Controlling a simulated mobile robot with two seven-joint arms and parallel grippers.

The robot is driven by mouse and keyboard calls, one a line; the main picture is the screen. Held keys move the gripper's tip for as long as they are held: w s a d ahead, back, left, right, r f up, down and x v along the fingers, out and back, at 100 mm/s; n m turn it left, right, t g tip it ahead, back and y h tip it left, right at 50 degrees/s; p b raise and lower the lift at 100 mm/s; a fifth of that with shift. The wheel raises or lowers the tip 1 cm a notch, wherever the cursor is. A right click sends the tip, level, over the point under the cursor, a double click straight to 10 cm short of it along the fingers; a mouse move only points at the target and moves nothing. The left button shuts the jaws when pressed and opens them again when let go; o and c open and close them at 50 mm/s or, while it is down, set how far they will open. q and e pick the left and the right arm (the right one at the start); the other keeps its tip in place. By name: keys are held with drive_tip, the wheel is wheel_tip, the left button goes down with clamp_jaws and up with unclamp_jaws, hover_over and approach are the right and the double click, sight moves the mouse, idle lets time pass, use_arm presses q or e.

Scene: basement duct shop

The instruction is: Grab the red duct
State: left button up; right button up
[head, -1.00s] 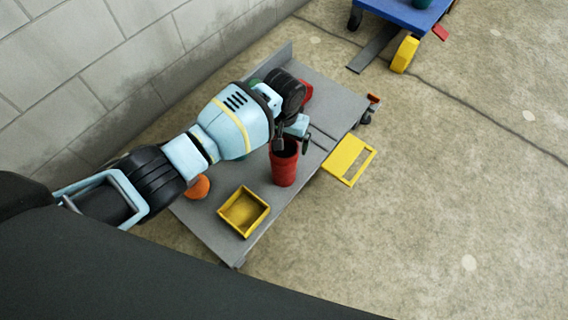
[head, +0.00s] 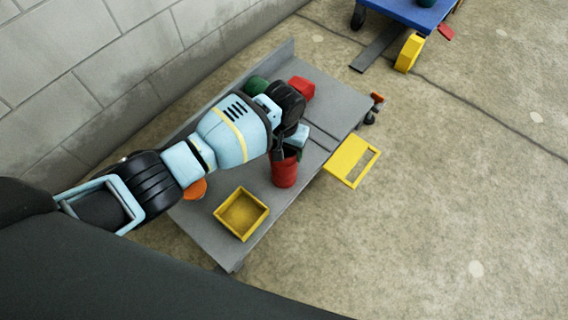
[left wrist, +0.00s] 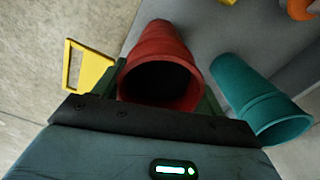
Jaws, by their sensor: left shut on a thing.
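The red duct (head: 285,172) stands upright on the grey cart, near its right edge. In the left wrist view the red duct (left wrist: 160,75) shows its dark open mouth between the fingers. My left gripper (head: 284,153) is at the top of the red duct and shut on it. The fingers show only in part, on both sides of the duct. My right gripper is not in view.
The grey flatbed cart (head: 208,222) carries a yellow open box (head: 241,213), an orange thing (head: 196,189), a red block (head: 301,89) and a green thing (head: 256,85). A teal duct (left wrist: 256,100) lies or stands beside the red one. A blue cart (head: 405,12) stands beyond.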

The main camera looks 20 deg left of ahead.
use_arm(q)
drive_tip(key=c, duration=0.5)
drive_tip(key=shift+c, duration=0.2)
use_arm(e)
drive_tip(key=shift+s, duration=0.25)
use_arm(q)
drive_tip(key=shift+r, duration=0.1)
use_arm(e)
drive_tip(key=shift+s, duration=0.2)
